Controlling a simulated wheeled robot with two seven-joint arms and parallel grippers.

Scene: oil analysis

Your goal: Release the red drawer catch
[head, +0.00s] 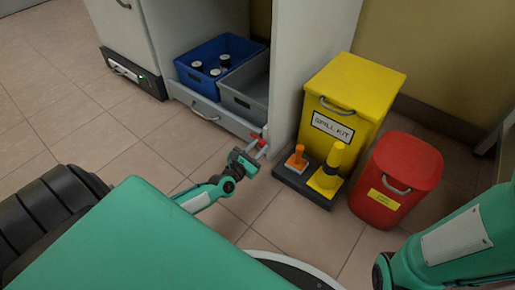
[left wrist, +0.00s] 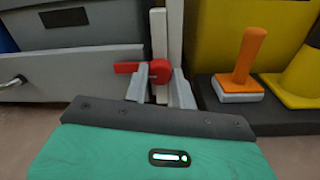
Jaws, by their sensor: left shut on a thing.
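The red drawer catch (left wrist: 160,70) is a round knob with a flat red lever reaching left, beside the light grey drawer front (left wrist: 75,75). In the head view the catch (head: 264,134) is small, low at the cabinet's right edge, at the end of the drawer front (head: 215,112). My left gripper (head: 259,149) reaches it from the front. In the left wrist view its fingers (left wrist: 160,88) stand on both sides of the knob, shut on the catch. The exact contact is partly hidden. My right gripper is out of view; only its arm shows.
The drawer holds a blue crate (head: 232,45) with several dark, white-topped containers and a grey crate (head: 242,103). Right of my left gripper stand an orange-handled tool (head: 297,158), a yellow cone (head: 328,175), a yellow spill-kit bin (head: 365,85) and a red bin (head: 405,165). Tiled floor left is clear.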

